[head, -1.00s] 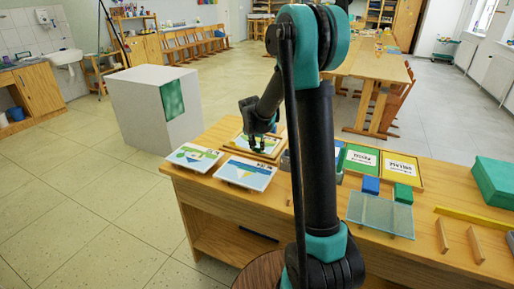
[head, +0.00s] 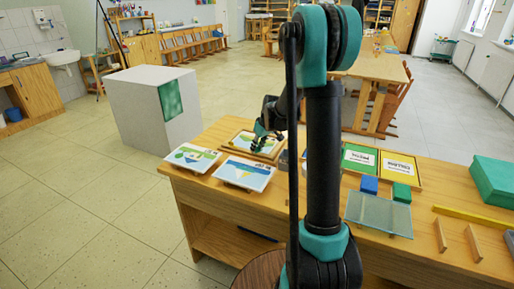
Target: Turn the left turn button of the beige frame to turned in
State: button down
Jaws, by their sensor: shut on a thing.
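The beige frame (head: 234,152) lies on the near wooden table, left of my arm, with a coloured picture inside its rim. My gripper (head: 258,147) reaches down to the frame, its fingertips low over it. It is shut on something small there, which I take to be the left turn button. The button is too small and too covered by the fingers to make out, so its angle cannot be told.
Two picture boards (head: 244,173) (head: 191,157) lie in front of and left of the frame. Right of my arm are a green-framed sign (head: 358,158), a yellow-framed sign (head: 399,168), blue (head: 369,185) and green (head: 402,193) blocks, and a glass-like panel (head: 379,214).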

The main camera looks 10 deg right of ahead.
jog(key=n, duration=0.2)
jog(key=n+g+y, duration=0.1)
jog(key=n, duration=0.2)
jog(key=shift+w+d+y, duration=0.15)
jog(key=shift+d+y, duration=0.05)
jog(key=shift+y, duration=0.1)
jog(key=shift+g, duration=0.3)
jog(key=c, duration=1.2)
grip_release()
jog(key=v, duration=1.2)
